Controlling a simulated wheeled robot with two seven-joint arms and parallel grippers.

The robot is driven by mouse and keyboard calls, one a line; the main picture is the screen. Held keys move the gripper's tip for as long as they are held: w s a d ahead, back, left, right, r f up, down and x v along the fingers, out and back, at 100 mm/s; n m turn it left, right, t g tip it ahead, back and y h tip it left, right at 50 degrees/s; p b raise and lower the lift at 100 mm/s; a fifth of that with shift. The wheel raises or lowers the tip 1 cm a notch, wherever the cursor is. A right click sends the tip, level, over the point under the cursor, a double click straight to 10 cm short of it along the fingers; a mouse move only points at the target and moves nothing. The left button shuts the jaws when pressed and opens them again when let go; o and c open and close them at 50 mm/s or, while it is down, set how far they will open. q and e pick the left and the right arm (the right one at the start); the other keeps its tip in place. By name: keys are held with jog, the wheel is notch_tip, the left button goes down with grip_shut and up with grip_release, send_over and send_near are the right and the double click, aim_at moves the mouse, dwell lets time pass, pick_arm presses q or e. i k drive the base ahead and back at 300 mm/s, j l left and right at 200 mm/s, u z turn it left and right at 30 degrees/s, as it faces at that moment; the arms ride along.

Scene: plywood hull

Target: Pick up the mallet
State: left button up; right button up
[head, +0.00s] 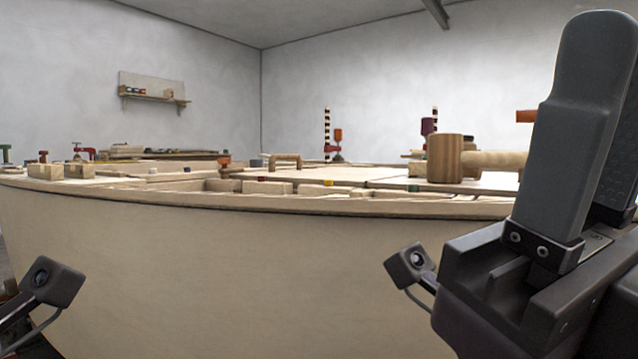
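The wooden mallet (444,159) lies on the hull's deck at right of centre in the head view. Its thick, striped brown head faces left and its paler handle runs right. The handle's far end is hidden behind my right gripper. My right gripper (603,130) looms large and close at the right edge, fingers pointing up. The patterned inner face of its far finger shows beside the near finger, so it looks open. It appears nearer to me than the mallet, and I see no contact. Only a wrist part of my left arm shows at bottom left; its fingers are out of view.
The curved plywood hull (230,250) fills the lower view, its rim below the mallet. On the deck are wooden blocks (46,171), a red clamp (84,153), small coloured pieces and a wooden handle-shaped piece (286,160). Striped posts (327,132) and clamps stand behind. A shelf (153,96) hangs on the wall.

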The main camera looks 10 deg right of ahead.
aim_at(447, 158)
jog(key=z, duration=1)
